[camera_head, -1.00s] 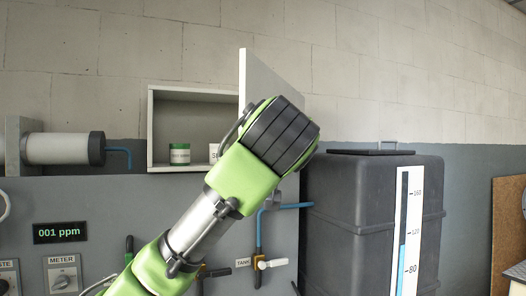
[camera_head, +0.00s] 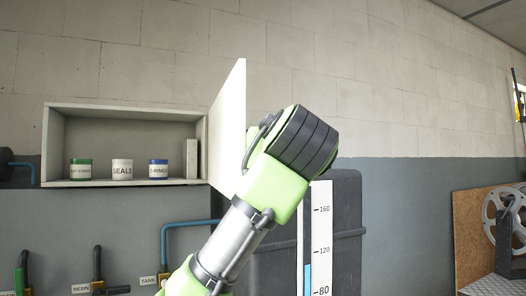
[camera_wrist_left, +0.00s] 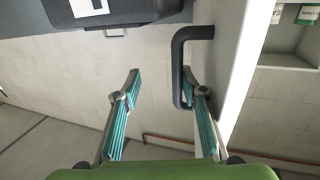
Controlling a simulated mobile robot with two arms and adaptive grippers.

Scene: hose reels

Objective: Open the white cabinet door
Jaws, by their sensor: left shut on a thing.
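The white cabinet door (camera_head: 230,120) stands swung out from the right side of the open-fronted cabinet (camera_head: 125,108). In the left wrist view the door (camera_wrist_left: 233,70) is on the right, with its dark bar handle (camera_wrist_left: 179,65) along it. My left gripper (camera_wrist_left: 165,82) is shut on the handle, its teal fingers on either side of the handle bar. The left finger looks apart from the bar. In the head view my left wrist hides the fingers and the handle. My right gripper is not in view.
Inside the cabinet stand several labelled jars, including a white SEALS jar (camera_head: 122,169). A dark tank (camera_head: 345,240) with a level gauge (camera_head: 318,235) is below and right of the door. Valves and a blue pipe (camera_head: 166,240) are below the cabinet. A hose reel (camera_head: 508,215) is at the far right.

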